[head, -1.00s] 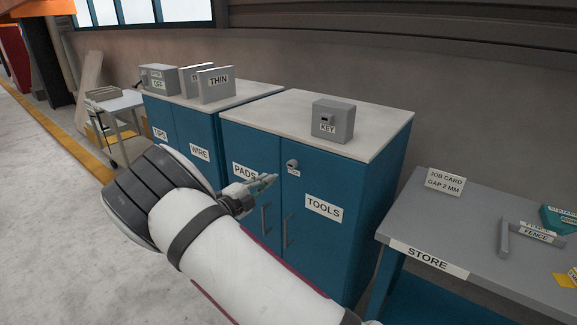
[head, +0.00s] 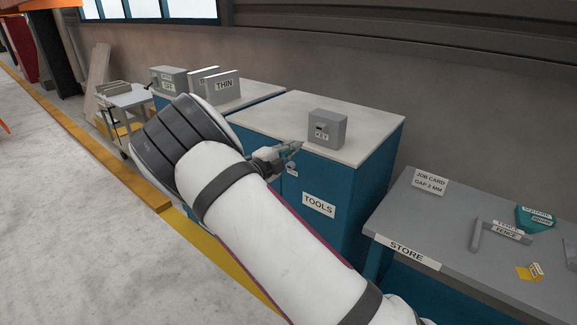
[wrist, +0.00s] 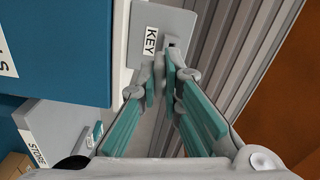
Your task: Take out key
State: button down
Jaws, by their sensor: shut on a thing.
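The grey box labelled KEY (head: 327,130) stands on top of the blue TOOLS cabinet, with a small dark opening in its front. In the wrist view the box (wrist: 158,22) and its label lie just beyond my fingertips. My gripper (head: 298,146) is raised in front of the box, at about the height of the cabinet top. In the wrist view my gripper's (wrist: 164,62) teal-padded fingers come together at the tips, shut on the key. The key is small and hidden between the tips; I cannot tell whether it still touches the opening.
Boxes labelled THIN (head: 222,88) and others stand on the left cabinet. The STORE table (head: 440,235) at right holds a job card, a fence and a teal item. The cabinet top around the box is clear.

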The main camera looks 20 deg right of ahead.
jog(key=shift+s+d+r+p, duration=0.2)
jog(key=shift+d+r, duration=0.05)
jog(key=shift+r, duration=0.25)
jog(key=shift+s+d+r+p, duration=0.15)
jog(key=shift+d+r+p, duration=0.1)
jog(key=shift+r, duration=0.25)
jog(key=shift+w+d+m+b, duration=0.5)
jog(key=shift+w+d, duration=0.4)
jog(key=shift+d, duration=0.25)
jog(key=shift+w+d+m+b, duration=0.45)
jog(key=shift+w+d, duration=0.4)
jog(key=shift+d, duration=0.3)
jog(key=shift+b+x, duration=0.55)
jog(key=shift+x, duration=1.1)
jog(key=c, duration=1.7)
grip_release()
jog(key=shift+o, duration=0.2)
jog(key=shift+a, duration=0.1)
